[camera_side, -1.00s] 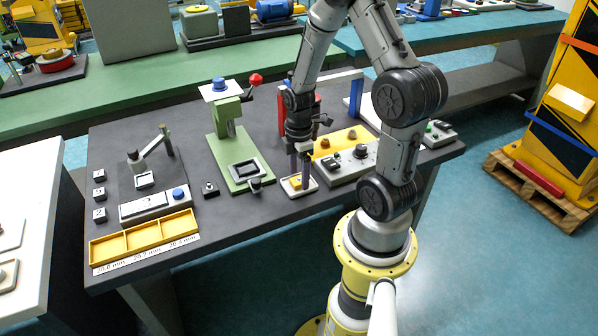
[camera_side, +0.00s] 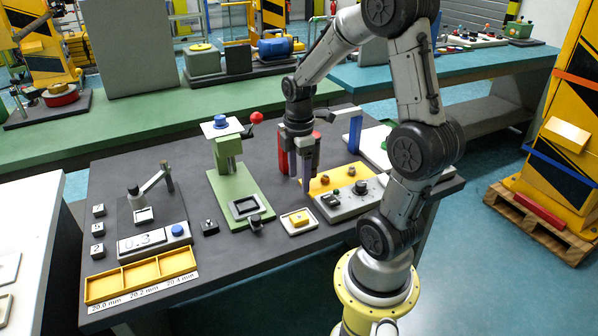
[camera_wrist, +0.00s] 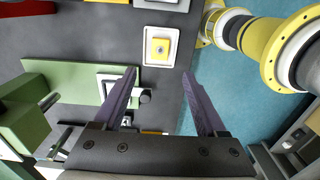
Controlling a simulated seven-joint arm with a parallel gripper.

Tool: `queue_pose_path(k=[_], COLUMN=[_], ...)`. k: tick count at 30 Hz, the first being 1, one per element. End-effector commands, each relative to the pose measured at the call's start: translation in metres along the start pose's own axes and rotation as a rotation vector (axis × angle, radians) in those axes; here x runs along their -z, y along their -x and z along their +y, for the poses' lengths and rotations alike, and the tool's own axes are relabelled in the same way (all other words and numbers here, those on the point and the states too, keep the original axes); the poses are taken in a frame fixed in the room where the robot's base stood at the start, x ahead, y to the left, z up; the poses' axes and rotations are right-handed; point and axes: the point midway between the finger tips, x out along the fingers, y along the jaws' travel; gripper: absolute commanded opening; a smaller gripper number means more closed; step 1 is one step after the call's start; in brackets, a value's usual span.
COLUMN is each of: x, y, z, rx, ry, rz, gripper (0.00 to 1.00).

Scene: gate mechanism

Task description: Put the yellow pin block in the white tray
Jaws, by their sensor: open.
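The yellow pin block (camera_side: 297,218) lies inside the small white tray (camera_side: 291,232) near the front edge of the dark table. The wrist view also shows the block (camera_wrist: 160,46) within the rim of the tray (camera_wrist: 173,62). My gripper (camera_side: 300,179) is open and empty, raised above and behind the tray, clear of the block. In the wrist view the two purple fingers of my gripper (camera_wrist: 158,74) stand wide apart with nothing between them.
A green press fixture (camera_side: 240,190) stands left of the tray, and a grey control box (camera_side: 348,200) stands to its right. A red and blue gate frame (camera_side: 355,130) is behind my gripper. A yellow three-part bin (camera_side: 140,274) lies at the front left.

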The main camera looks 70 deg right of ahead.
Motion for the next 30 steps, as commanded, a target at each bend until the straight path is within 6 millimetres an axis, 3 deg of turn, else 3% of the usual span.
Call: queue_pose_path(k=[5, 8, 13, 18, 24, 30], x=[0.006, 0.022, 0.058, 0.076, 0.079, 0.078], y=[0.016, 0.034, 0.078, 0.108, 0.122, 0.124], z=[-0.004, -0.015, -0.059, -0.112, -0.153, -0.165], rx=[-0.018, -0.066, -0.179, -0.233, -0.214, -0.193], ry=[-0.021, -0.085, -0.290, -0.514, -0.699, -0.768], rz=[0.003, 0.018, 0.111, 0.269, 0.419, 0.467], gripper=[0.74, 0.74, 0.74, 0.74, 0.74, 0.74])
